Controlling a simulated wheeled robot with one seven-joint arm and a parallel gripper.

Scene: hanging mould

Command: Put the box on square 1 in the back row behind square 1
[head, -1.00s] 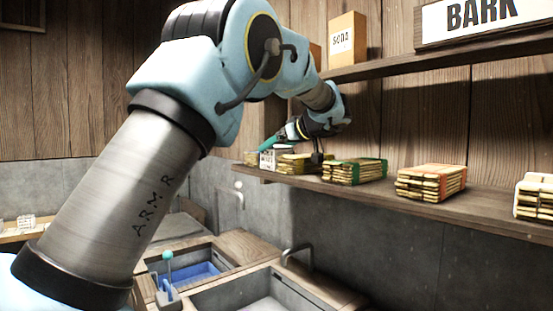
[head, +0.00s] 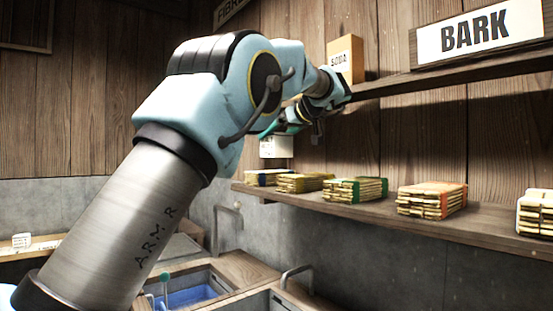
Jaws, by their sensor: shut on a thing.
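My gripper (head: 281,132) is above the left end of the lower shelf (head: 490,218), partly hidden by my own arm. A small white box (head: 277,148) with dark print hangs just below a teal finger, and my gripper is shut on it. The box is above the shelf boards, near the wall side of the leftmost bundle. Where the fingers touch the box is too small to make out. No numbered squares can be read in this view.
Tied bundles stand in a row on the lower shelf, including a green-edged one (head: 356,190) and an orange-topped one (head: 432,199). The upper shelf (head: 460,75) carries a SODA box (head: 344,58) and a BARK sign (head: 478,32). A sink (head: 190,293) is below.

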